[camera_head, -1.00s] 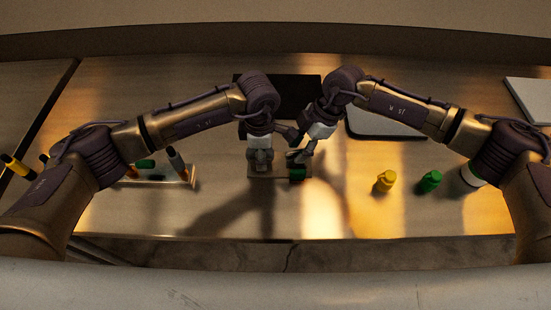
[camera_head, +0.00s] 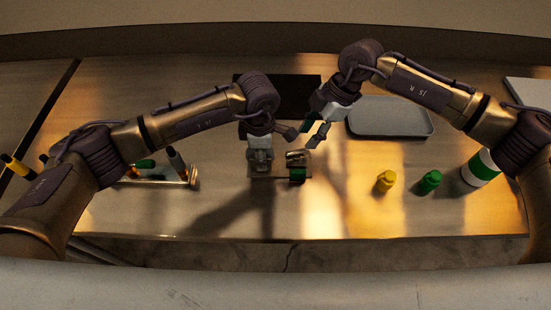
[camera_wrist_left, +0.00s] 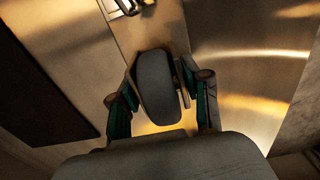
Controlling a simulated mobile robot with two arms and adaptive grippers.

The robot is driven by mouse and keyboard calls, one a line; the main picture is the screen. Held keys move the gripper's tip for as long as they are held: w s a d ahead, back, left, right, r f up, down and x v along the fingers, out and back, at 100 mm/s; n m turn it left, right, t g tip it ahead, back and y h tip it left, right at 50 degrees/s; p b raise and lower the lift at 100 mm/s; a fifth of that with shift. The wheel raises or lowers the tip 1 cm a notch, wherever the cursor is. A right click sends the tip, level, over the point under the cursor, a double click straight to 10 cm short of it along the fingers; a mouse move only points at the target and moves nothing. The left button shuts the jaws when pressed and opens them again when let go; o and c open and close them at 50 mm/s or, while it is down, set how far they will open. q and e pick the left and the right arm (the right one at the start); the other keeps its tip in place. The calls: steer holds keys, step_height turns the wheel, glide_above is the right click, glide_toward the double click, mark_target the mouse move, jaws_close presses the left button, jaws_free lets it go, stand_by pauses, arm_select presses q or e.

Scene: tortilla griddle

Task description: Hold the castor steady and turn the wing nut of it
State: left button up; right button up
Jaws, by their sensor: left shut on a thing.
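The castor's dark grey wheel (camera_wrist_left: 157,85) fills the middle of the left wrist view, with a small metal part beside it on the right. My left gripper (camera_wrist_left: 163,104) is shut on the castor, one finger on each side. I cannot make out the wing nut clearly.
A grey tray (camera_head: 390,118) lies behind right. A yellow bottle (camera_head: 385,181), a green bottle (camera_head: 429,181) and a green-white container (camera_head: 481,168) stand right.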

arm_select(q)
steer(key=o, duration=0.9)
steer(key=shift+r, duration=0.1)
steer(key=shift+r, duration=0.65)
arm_select(e)
steer(key=shift+r, duration=0.2)
arm_select(q)
steer(key=o, duration=0.5)
steer(key=c, duration=0.6)
